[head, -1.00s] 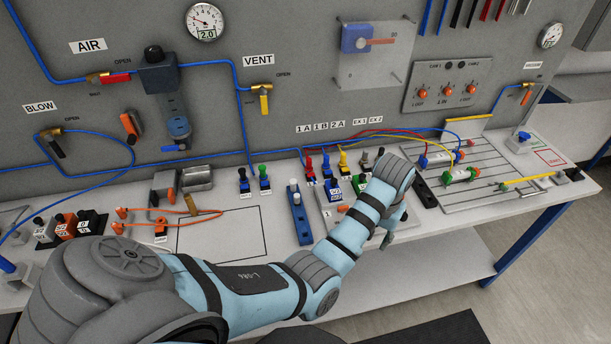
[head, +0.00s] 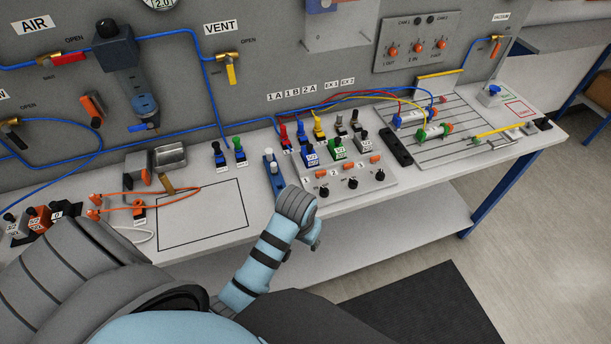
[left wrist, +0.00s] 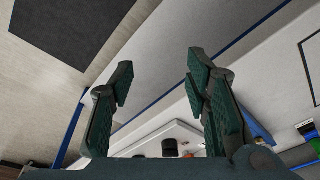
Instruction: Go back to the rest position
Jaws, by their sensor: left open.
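My left arm comes in from the lower left of the head view, with its wrist in front of the bench's front edge. My left gripper (head: 314,238) is small and partly hidden by the wrist there. In the left wrist view my left gripper (left wrist: 157,85) is open, its two dark green fingers apart with nothing between them. The workbench (head: 232,253) shows behind and beyond it; the gripper appears apart from the bench. My right gripper is in neither view.
A valve panel (head: 380,192) with black knobs and coloured valves stands behind the wrist. A blue block (head: 275,180) with white pegs is close to the wrist. An outlined empty area (head: 203,215) lies left. A dark mat (head: 415,310) is on the open floor.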

